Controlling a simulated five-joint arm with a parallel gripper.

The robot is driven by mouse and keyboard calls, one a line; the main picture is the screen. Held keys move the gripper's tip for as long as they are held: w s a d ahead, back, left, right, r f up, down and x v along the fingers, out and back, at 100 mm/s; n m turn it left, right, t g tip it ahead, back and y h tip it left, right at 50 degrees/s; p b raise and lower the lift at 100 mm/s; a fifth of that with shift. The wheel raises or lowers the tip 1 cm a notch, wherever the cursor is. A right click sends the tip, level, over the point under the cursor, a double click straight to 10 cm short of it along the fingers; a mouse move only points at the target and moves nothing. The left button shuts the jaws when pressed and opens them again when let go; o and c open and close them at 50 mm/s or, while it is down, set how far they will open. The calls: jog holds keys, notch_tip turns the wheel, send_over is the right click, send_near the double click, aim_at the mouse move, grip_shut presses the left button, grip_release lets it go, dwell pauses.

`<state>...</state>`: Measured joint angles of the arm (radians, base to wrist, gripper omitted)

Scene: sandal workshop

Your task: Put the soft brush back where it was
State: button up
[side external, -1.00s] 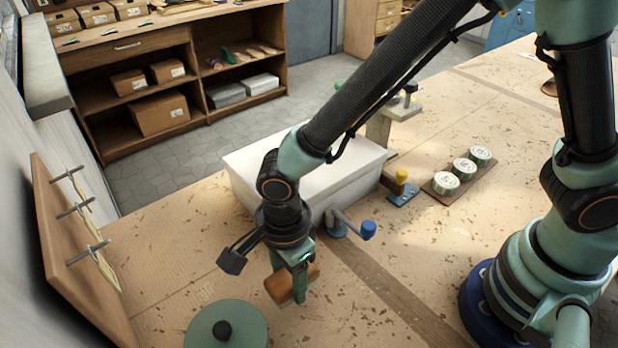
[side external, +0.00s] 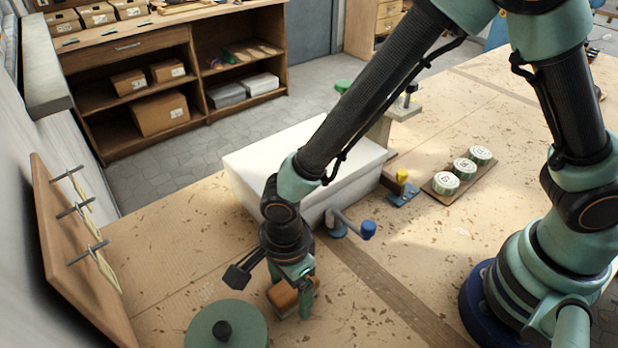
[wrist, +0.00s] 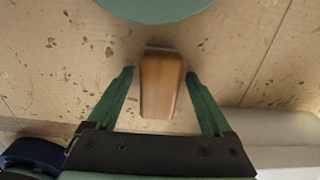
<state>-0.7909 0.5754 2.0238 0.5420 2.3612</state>
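The soft brush shows as a brown wooden block in the side view (side external: 283,297) and, from above, in the wrist view (wrist: 160,86). It appears to rest on the bench beside the green disc; its bristles are mostly hidden. My gripper (side external: 294,304) is low over the bench, around the brush. In the wrist view, my gripper's green fingers (wrist: 160,76) stand on either side of the brush, with a gap on both sides. The gripper is open and not clamping it.
A round green disc with a black knob (side external: 226,328) lies close left of the brush. A white box (side external: 300,170) and a blue-knobbed crank (side external: 350,224) stand behind. An upright board with metal pegs (side external: 75,250) is at left. Several tins (side external: 463,168) sit at right.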

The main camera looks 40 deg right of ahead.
aim_at(289, 287)
notch_tip(289, 287, up, 11)
jog(key=d+r+n+t, duration=0.2)
jog(key=d+r+n, duration=0.2)
jog(key=d, duration=0.5)
jog(key=w+d+r+n+t, duration=0.1)
jog(key=d+r+n, duration=0.4)
jog(key=d+n, duration=0.3)
jog(key=w+d+r+n+t, duration=0.1)
jog(key=d+r+n, duration=0.3)
jog(key=d, duration=0.5)
jog(key=shift+d+r+n+t, duration=0.2)
jog(key=shift+d+n+t, duration=0.2)
jog(key=shift+n+t, duration=0.5)
